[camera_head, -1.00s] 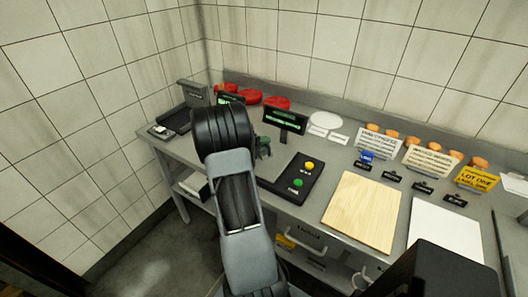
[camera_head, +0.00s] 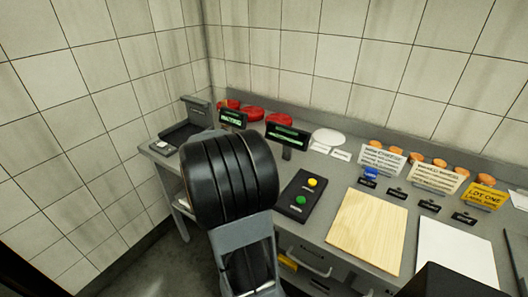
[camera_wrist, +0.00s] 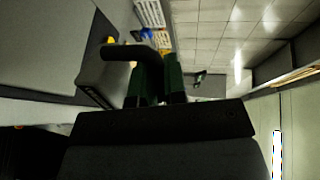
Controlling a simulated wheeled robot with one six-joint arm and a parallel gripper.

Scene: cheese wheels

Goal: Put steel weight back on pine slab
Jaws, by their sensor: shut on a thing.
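The pine slab (camera_head: 366,232) lies bare on the steel bench, right of the button box, in the head view. My gripper (camera_wrist: 157,68) shows its dark green fingers in the wrist view. They are shut at the end of a dark bent bar, which seems to be the handle of a grey block, the steel weight (camera_wrist: 103,76). The block hangs to the left of the fingers. In the head view my black arm joint hides the gripper and weight, so their height above the bench is unclear.
The button box (camera_head: 303,196) with yellow and green buttons stands left of the slab. A white board (camera_head: 455,255) lies to its right. Small displays (camera_head: 287,135), red cheese wheels (camera_head: 279,118), label cards (camera_head: 436,177) and a small blue object (camera_head: 370,173) stand toward the wall.

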